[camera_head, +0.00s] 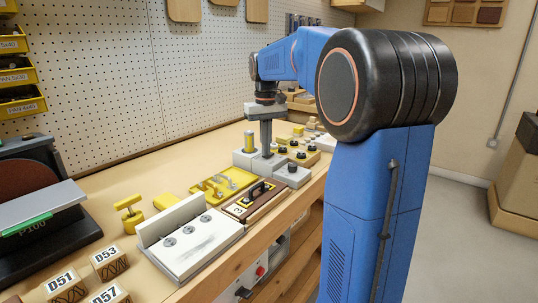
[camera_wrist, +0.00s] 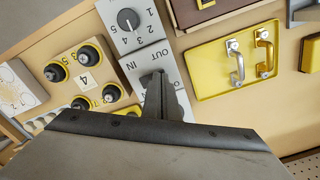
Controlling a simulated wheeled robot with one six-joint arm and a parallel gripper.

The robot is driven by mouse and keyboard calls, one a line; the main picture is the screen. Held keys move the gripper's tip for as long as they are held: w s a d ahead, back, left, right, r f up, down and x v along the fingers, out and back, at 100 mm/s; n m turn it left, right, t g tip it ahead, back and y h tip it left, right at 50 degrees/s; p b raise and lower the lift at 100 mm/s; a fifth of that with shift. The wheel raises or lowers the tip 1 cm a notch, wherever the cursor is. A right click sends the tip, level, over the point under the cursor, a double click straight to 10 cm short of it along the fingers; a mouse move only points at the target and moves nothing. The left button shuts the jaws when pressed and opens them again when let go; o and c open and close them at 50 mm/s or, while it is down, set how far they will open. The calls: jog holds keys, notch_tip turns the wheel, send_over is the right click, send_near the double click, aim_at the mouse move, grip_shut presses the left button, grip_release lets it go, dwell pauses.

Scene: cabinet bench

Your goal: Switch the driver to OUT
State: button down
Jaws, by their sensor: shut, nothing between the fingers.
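The driver (camera_wrist: 139,54) is a light grey block in the wrist view, printed IN on its left and OUT at its upper right. My gripper (camera_wrist: 160,84) is shut and empty, with its fingertips over the middle of the driver. The fingers hide most of the driver's switch, so I cannot tell which way it is set or whether I touch it. In the head view my gripper (camera_head: 267,152) points straight down at the grey driver block (camera_head: 249,162) on the bench.
A grey dial block (camera_wrist: 128,19) numbered 1 to 5 adjoins the driver. A wooden block with black knobs (camera_wrist: 86,73) stands left of it. A yellow tray (camera_wrist: 233,66) with two handles lies right. A white block with three round fittings (camera_head: 187,247) stands nearer on the bench.

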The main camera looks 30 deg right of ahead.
dwell(0.3)
notch_tip(320, 180, up, 7)
dwell(1.0)
jog(key=shift+f, duration=0.1)
